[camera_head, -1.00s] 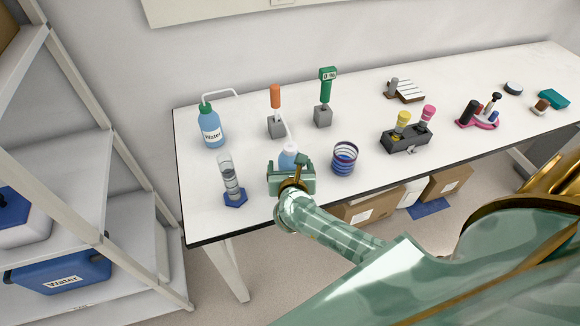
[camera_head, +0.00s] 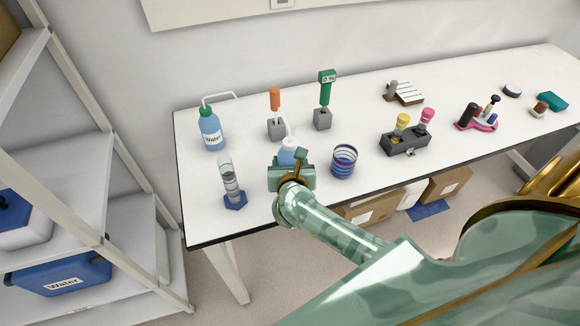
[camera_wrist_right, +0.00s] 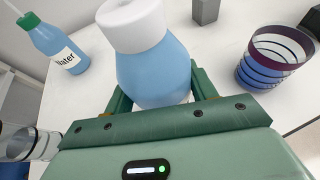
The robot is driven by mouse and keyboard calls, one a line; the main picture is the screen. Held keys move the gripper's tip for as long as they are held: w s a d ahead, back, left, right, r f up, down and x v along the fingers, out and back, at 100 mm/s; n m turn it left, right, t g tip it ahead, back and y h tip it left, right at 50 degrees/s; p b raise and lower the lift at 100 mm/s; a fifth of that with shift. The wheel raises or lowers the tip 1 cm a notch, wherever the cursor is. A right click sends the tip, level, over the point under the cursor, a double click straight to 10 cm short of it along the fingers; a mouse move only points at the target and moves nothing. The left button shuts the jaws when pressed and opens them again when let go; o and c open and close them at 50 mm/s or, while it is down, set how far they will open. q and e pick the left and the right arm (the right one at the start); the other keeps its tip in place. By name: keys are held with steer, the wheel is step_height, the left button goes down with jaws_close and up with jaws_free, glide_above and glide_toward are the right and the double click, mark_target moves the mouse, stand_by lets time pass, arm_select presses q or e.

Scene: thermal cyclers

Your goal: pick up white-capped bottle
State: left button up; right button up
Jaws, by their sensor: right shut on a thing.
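The white-capped bottle (camera_head: 288,156) is light blue and stands near the front of the bench, partly hidden by my right gripper in the head view. In the right wrist view its blue body (camera_wrist_right: 155,70) and white cap (camera_wrist_right: 130,25) are large and close. My right gripper (camera_head: 290,172) is shut on the bottle's body, a finger on each side; its fingers also show in the wrist view (camera_wrist_right: 158,92). The bottle's base is hidden, so I cannot tell whether it touches the bench. My left gripper is not in view.
A green-capped water bottle (camera_head: 211,133), a glass cylinder on a blue base (camera_head: 234,200) and a ringed cup (camera_head: 343,163) stand around the gripper. Behind are two grey stands (camera_head: 276,129) (camera_head: 322,118) with tools. A dark tube block (camera_head: 405,145) is further right.

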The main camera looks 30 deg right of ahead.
steer(key=s+d+r+p, duration=0.1)
steer(key=s+d+r, duration=0.7)
steer(key=s+r, duration=0.2)
steer(key=shift+s+d+r+p, duration=0.2)
steer(key=shift+s+d+p, duration=0.15)
steer(key=shift+s, duration=0.2)
steer(key=shift+w, duration=0.1)
